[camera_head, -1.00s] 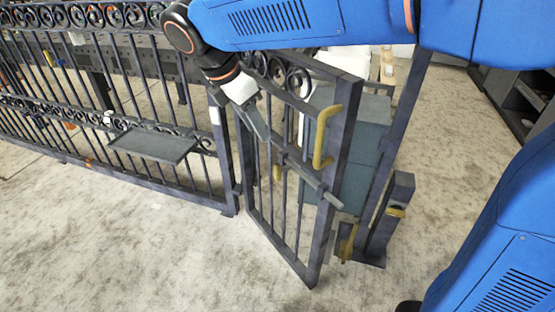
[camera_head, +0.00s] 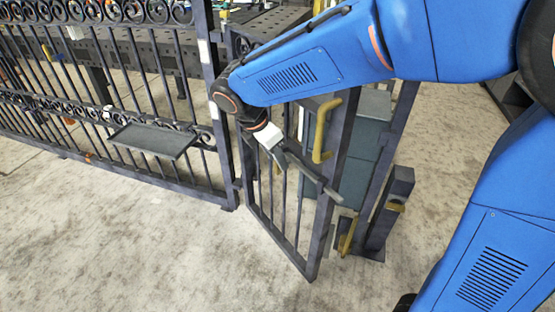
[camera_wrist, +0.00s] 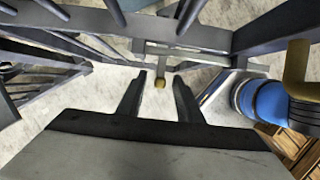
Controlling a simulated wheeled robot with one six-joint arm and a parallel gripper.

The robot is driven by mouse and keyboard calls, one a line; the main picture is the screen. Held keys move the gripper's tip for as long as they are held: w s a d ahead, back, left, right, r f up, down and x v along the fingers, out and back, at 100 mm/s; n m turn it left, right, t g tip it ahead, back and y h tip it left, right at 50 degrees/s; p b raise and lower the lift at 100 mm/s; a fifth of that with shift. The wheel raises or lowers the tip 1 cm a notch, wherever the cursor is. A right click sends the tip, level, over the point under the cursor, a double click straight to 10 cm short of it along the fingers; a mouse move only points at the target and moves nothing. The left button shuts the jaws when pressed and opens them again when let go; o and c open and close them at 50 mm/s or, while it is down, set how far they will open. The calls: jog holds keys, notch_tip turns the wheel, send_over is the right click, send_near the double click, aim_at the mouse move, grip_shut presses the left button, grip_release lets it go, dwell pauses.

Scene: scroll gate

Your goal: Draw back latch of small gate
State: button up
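The small gate (camera_head: 262,205) is a dark metal leaf of upright bars, standing at an angle at the centre of the head view. Its latch bar (camera_head: 318,182) runs across the leaf and juts past its free edge. My gripper (camera_head: 279,153) is at the bar's left end. In the wrist view its fingers (camera_wrist: 160,78) are apart, with the knob between or just beyond the tips; contact cannot be told. The gripper hides the knob in the head view.
A brass pull handle (camera_head: 322,130) stands on the gate's free-edge upright. A short post (camera_head: 390,210) with brass fittings is to its right. A fixed fence (camera_head: 90,100) with a small shelf (camera_head: 152,140) is at left. The floor in front is clear.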

jog(key=shift+w+d+f, duration=0.1)
jog(key=shift+d+f, duration=0.1)
jog(key=shift+f, duration=0.4)
grip_shut()
jog(key=shift+w+a+r, duration=0.1)
jog(key=shift+w+a, duration=0.45)
jog(key=shift+w, duration=0.25)
jog(key=shift+w+a+f, duration=0.1)
jog(key=shift+w+a, duration=0.5)
jog(key=shift+w, duration=0.25)
jog(key=shift+w+a+r, duration=0.1)
jog(key=shift+w+a, duration=0.45)
jog(key=shift+w, duration=0.25)
grip_release()
jog(key=shift+w, duration=0.1)
jog(key=v, duration=1.7)
